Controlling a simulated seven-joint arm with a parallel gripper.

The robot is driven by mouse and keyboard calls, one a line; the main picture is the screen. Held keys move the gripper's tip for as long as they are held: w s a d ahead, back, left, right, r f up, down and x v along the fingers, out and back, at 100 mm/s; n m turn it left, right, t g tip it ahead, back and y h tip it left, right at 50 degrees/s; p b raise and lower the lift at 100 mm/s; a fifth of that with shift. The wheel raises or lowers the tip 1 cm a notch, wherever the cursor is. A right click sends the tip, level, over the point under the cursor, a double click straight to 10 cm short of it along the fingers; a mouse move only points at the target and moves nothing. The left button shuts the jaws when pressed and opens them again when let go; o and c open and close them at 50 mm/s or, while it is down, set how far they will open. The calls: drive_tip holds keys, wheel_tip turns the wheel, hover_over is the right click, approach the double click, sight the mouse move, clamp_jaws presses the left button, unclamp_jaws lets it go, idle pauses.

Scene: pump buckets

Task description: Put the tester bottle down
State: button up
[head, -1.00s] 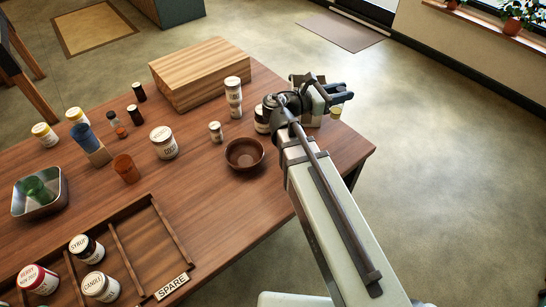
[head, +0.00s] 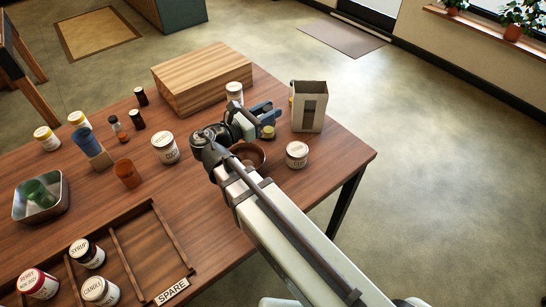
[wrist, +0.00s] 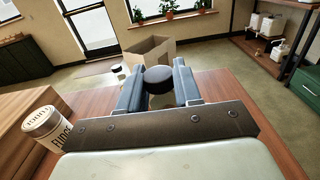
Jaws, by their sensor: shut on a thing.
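My gripper (head: 262,118) is shut on the tester bottle, over the table behind the brown bowl. In the head view, a small yellowish part of the bottle (head: 268,132) shows by the fingertips. The rest of it is hidden by my gripper. I cannot tell whether its base touches anything.
The brown bowl (head: 258,150) is partly hidden by my arm. A white-lidded jar (head: 297,153) stands to its right. An open grey box (head: 309,108) stands near the right table edge. A wooden block (head: 200,78) and a Fudge jar (wrist: 42,122) are behind and left. Bare table lies ahead of the jar.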

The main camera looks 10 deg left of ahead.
sight(268, 136)
drive_tip(key=shift+f, duration=4.9)
drive_tip(key=o, duration=1.1)
drive_tip(key=shift+f, duration=0.1)
drive_tip(key=shift+c, duration=0.2)
drive_tip(key=v, duration=1.2)
